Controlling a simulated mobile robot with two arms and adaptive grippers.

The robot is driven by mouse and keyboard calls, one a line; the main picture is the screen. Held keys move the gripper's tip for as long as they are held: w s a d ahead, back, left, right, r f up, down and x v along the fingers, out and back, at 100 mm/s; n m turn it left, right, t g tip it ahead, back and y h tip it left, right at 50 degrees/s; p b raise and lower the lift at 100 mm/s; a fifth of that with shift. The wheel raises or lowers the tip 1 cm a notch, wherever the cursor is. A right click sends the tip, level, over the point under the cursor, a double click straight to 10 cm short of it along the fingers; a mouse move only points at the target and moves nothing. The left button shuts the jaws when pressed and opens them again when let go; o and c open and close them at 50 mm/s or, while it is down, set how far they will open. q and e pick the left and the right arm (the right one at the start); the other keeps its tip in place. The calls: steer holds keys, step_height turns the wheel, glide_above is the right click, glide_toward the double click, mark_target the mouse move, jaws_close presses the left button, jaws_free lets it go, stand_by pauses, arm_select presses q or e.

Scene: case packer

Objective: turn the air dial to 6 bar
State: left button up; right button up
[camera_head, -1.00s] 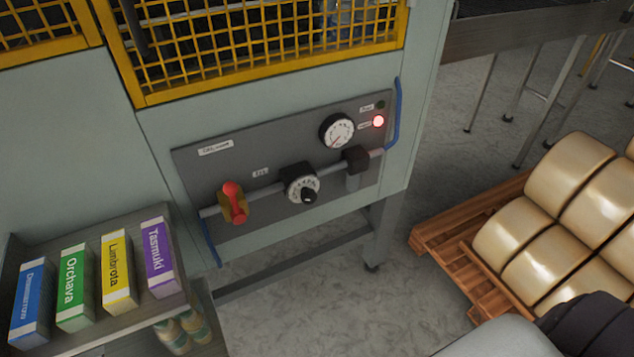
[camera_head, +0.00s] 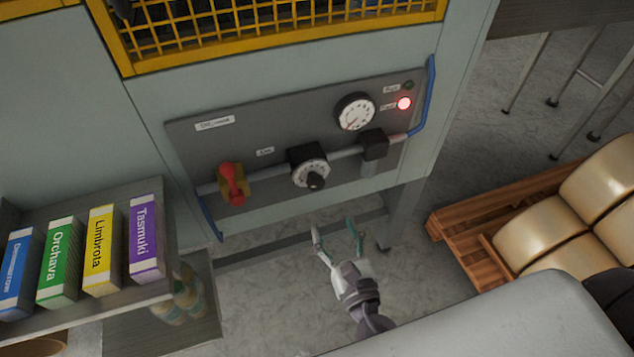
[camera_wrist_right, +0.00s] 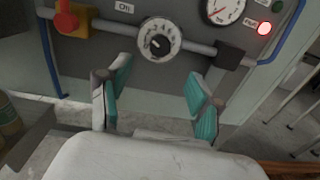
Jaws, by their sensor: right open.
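The air dial (camera_head: 311,173) is a round white-marked dial with a black knob, on a pipe across the grey panel. It also shows in the right wrist view (camera_wrist_right: 160,38), ahead of the fingers. The pressure gauge (camera_head: 355,113) sits above it to the right; its red needle points to the lower left, and its figures are too small to read. My right gripper (camera_head: 338,230) is open and empty, below the dial in the head view and apart from it. Its teal-padded fingers (camera_wrist_right: 158,95) frame the space below the dial in the wrist view. My left gripper is not in view.
A red valve handle (camera_head: 232,184) on a yellow plate is left of the dial. A black block (camera_head: 373,145) is on the pipe to the right. A red lamp (camera_head: 404,103) glows. A shelf (camera_head: 150,292) holds several boxes at left; a pallet (camera_head: 462,240) with sacks stands right.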

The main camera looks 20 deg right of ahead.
mark_target(317, 187)
steer(key=w+p, duration=0.2)
steer(key=w, duration=0.9)
steer(key=shift+w+p, duration=0.3)
steer(key=shift+w, duration=0.2)
steer(key=c, duration=1.1)
steer(key=shift+c, duration=0.2)
